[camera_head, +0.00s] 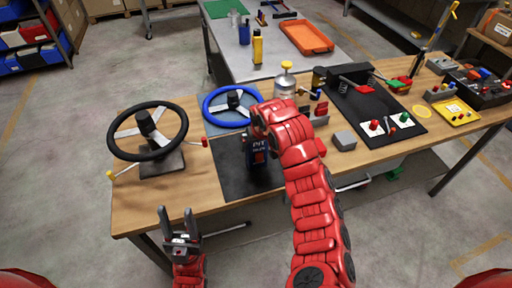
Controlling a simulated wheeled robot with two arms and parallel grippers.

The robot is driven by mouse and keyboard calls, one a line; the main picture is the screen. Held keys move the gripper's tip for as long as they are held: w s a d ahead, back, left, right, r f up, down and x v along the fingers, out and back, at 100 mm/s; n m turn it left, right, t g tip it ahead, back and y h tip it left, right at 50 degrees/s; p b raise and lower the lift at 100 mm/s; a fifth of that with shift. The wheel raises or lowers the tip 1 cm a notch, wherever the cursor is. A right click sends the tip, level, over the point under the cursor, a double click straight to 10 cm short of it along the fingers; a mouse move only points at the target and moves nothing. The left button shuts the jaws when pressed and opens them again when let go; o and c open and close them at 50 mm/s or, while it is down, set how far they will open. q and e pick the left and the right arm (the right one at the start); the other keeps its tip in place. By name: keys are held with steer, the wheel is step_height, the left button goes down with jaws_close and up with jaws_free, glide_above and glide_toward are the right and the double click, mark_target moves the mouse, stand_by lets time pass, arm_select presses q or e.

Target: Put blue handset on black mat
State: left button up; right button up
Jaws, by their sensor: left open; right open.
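My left gripper (177,223) is open and empty in front of the bench's near edge, fingers pointing up.
A black steering wheel (120,148) on a stand is left of the mat. A blue steering wheel (208,110) is behind it. A grey box (345,140) and a black panel with knobs (408,124) lie to the right. A grey table with an orange tray (306,49) stands behind.

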mark_target(260, 156)
steer(key=v, duration=0.7)
steer(key=shift+r, duration=0.15)
steer(key=shift+v, duration=0.9)
steer(key=shift+s, duration=0.1)
